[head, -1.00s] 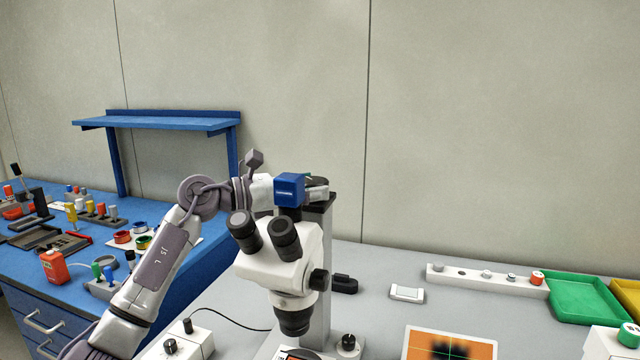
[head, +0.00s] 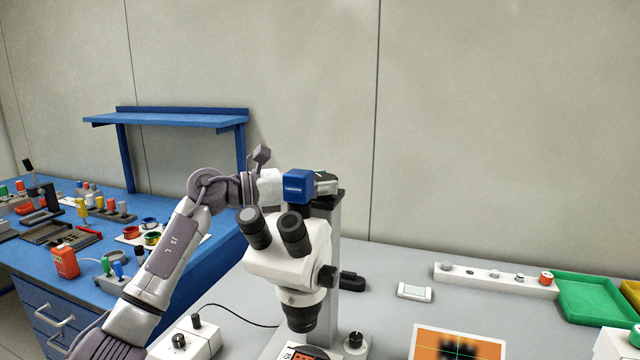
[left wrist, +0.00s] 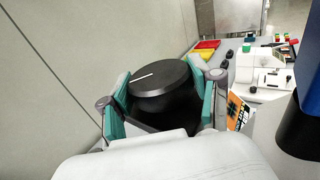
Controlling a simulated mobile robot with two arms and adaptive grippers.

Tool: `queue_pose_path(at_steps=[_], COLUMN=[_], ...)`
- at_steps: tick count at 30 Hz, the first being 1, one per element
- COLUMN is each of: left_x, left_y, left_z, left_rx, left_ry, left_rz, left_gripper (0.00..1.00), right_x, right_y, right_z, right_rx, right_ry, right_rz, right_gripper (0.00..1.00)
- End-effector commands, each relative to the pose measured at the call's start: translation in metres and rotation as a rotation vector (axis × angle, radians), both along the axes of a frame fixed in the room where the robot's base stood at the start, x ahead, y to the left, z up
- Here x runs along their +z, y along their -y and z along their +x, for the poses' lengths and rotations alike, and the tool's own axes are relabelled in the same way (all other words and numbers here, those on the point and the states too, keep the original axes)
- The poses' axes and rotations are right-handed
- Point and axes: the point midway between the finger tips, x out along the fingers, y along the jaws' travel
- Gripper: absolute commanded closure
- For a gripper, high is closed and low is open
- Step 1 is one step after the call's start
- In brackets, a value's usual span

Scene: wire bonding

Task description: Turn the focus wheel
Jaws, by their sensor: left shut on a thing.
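The focus wheel (left wrist: 160,80) is a black round knob with a white line on its face, in the middle of the left wrist view. My left gripper (left wrist: 164,108) is shut on it, with one teal-padded finger on each side. In the head view my left gripper (head: 326,186) is at the top of the microscope column (head: 323,245), behind the eyepieces. I cannot make out the wheel there. The white microscope (head: 288,258) stands in front of the column. My right gripper is not in view.
A green tray (head: 590,296) and a white strip with several knobs (head: 495,279) lie to the right. A screen with an orange picture (head: 458,345) is at the front. A blue bench (head: 75,255) with a shelf (head: 170,120) is at the left. The grey table behind the column is mostly clear.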

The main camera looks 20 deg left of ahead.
Motion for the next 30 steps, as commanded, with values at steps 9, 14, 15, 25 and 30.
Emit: queue_pose_path(at_steps=[9, 14, 15, 25, 30], left_x=[0.004, 0.004, 0.004, 0.003, 0.002], left_y=[-0.001, -0.001, -0.001, -0.001, -0.001], left_z=[0.002, 0.002, 0.002, 0.002, 0.002], left_rx=[-0.225, -0.32, -0.339, -0.45, -0.481], left_ry=[-0.001, -0.001, -0.001, 0.0, 0.0], left_rz=[-0.003, -0.002, -0.002, -0.002, 0.0], left_gripper=[0.72, 0.72, 0.72, 0.72, 0.72], right_x=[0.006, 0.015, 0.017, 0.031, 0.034], right_y=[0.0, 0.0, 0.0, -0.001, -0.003], right_z=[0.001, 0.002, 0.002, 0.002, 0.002], right_rx=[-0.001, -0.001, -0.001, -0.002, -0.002], right_ry=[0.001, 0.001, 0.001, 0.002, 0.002], right_rz=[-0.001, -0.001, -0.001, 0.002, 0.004], right_gripper=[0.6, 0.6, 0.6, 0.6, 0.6])
